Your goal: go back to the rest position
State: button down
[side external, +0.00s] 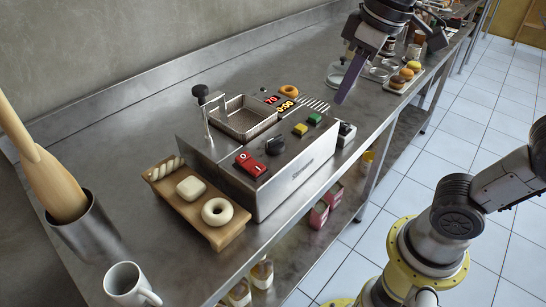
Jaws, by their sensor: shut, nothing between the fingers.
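My gripper (344,96) is at the upper right of the side external view, with its long purple fingers pointing down. The fingers are shut and hold nothing. They hang over the far right part of the steel counter (130,110), just behind and right of the steel fryer (290,185). Whether the tips touch anything below is hard to tell. The fryer has a wire-handled basket (243,117) set in its top, a red switch (251,164), a black knob (275,145), a yellow button (300,129), a green button (314,118) and a lit display reading 70 and 0:50.
A wooden board (224,236) with a twist, a square and a ring of dough stands left of the fryer. A ring doughnut (289,91) lies behind it. A glass dome (339,72) and a tray (397,89) of doughnuts are near my gripper. A mug (127,287) stands front left.

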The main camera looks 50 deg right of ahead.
jog(key=s+d+f+m+t, duration=0.2)
jog(key=s+d+f, duration=0.1)
jog(key=s+f, duration=0.5)
jog(key=shift+d+f+h, duration=0.15)
jog(key=shift+d+h, duration=0.15)
jog(key=shift+d, duration=0.1)
dwell(0.6)
dwell(0.4)
